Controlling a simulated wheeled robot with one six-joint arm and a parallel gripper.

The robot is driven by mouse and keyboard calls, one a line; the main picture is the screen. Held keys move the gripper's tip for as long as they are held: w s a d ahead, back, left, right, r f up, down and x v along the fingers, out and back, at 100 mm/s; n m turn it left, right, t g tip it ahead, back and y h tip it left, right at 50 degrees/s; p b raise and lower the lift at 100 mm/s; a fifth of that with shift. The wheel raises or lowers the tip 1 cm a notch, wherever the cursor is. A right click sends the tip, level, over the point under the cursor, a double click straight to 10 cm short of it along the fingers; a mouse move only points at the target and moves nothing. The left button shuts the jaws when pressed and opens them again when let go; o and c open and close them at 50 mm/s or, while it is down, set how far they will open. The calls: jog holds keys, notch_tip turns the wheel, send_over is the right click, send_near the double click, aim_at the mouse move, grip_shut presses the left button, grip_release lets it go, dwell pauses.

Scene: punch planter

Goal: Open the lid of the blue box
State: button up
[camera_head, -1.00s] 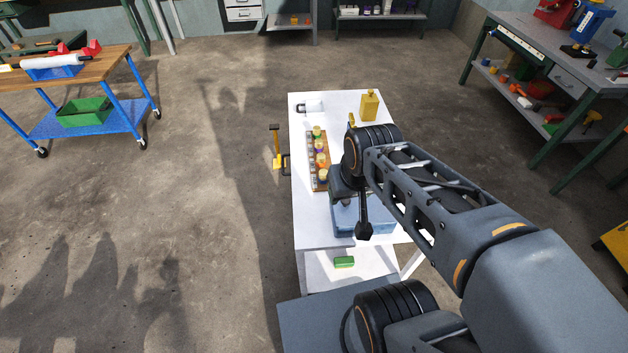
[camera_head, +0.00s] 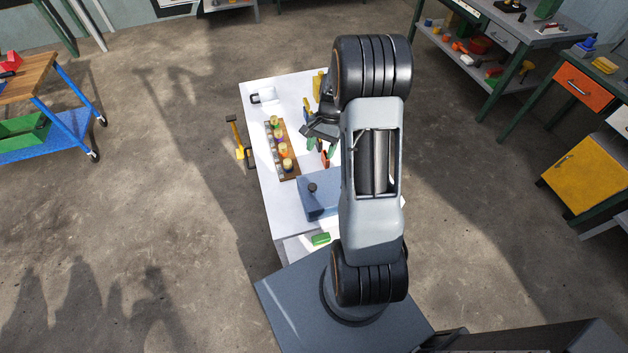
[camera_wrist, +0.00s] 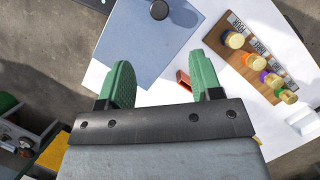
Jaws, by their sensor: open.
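The blue box (camera_head: 324,197) sits at the near end of the white table. Its lid is shut, with a round dark knob (camera_head: 312,187) on top. In the wrist view the blue lid (camera_wrist: 150,55) lies at the top, with its knob (camera_wrist: 159,10) at the upper edge. My gripper (camera_wrist: 163,80) is open and empty, with green finger pads apart. It is above the table on the far side of the box and does not touch the lid. In the head view my arm covers the box's right part.
A wooden rack (camera_head: 283,150) with several coloured-top punches stands left of my gripper. A small red-orange item (camera_wrist: 184,80) lies near the fingers. A green block (camera_head: 320,239) is on the lower shelf. A yellow bottle (camera_head: 318,85) stands at the table's far end.

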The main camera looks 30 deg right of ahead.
aim_at(313, 186)
jog(key=p+x, duration=0.1)
jog(key=x, duration=1.2)
jog(key=shift+s+a+f+p, duration=0.1)
jog(key=shift+f+p, duration=0.1)
jog(key=shift+p, duration=0.1)
jog(key=shift+c, duration=0.4)
grip_shut()
